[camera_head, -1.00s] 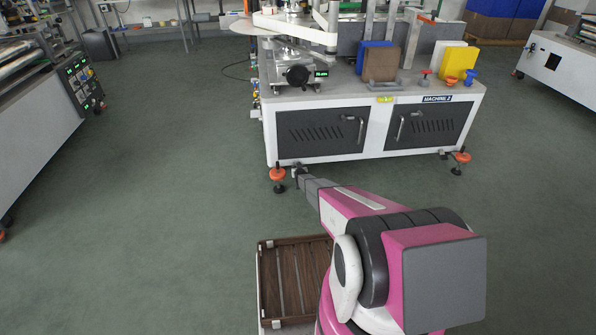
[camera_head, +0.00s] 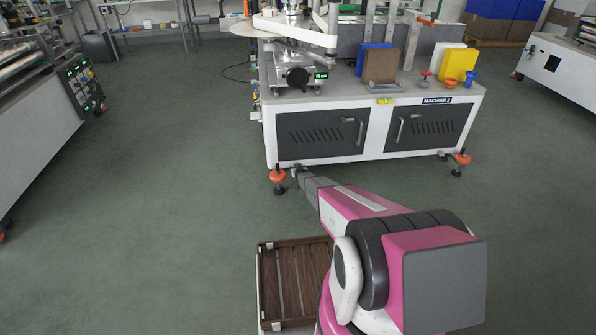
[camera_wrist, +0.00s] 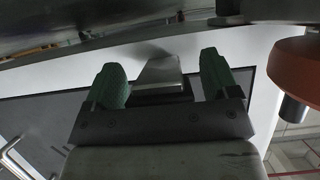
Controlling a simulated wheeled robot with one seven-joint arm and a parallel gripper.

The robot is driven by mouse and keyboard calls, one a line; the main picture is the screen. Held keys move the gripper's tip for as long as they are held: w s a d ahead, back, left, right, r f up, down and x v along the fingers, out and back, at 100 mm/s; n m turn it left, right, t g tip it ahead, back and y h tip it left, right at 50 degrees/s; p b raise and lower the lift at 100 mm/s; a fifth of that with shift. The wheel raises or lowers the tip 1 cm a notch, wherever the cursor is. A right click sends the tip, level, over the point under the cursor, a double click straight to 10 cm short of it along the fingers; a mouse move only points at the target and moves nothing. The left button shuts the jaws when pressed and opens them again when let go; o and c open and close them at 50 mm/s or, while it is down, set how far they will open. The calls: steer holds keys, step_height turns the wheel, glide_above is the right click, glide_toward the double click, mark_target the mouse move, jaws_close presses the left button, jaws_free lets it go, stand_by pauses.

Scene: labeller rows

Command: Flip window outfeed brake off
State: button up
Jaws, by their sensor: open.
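My gripper (camera_head: 297,170) is at the lower left corner of the white labelling machine (camera_head: 376,166), beside an orange levelling foot (camera_head: 277,175). In the wrist view my gripper (camera_wrist: 163,80) is open, with two green fingertips apart. A pale metal block (camera_wrist: 158,72) shows between the fingertips; I cannot tell whether it is touched or what it belongs to. I cannot pick out a part marked as the window outfeed brake in either view.
Dark cabinet doors (camera_head: 321,133) with handles face me. A black knob (camera_head: 298,77) with a green display, and blue, brown and yellow blocks, sit on top. The orange foot is close at the right in the wrist view (camera_wrist: 300,70). Open floor lies left.

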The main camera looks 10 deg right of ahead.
steer(key=v, duration=1)
steer(key=shift+s+r, duration=0.15)
steer(key=shift+s, duration=0.2)
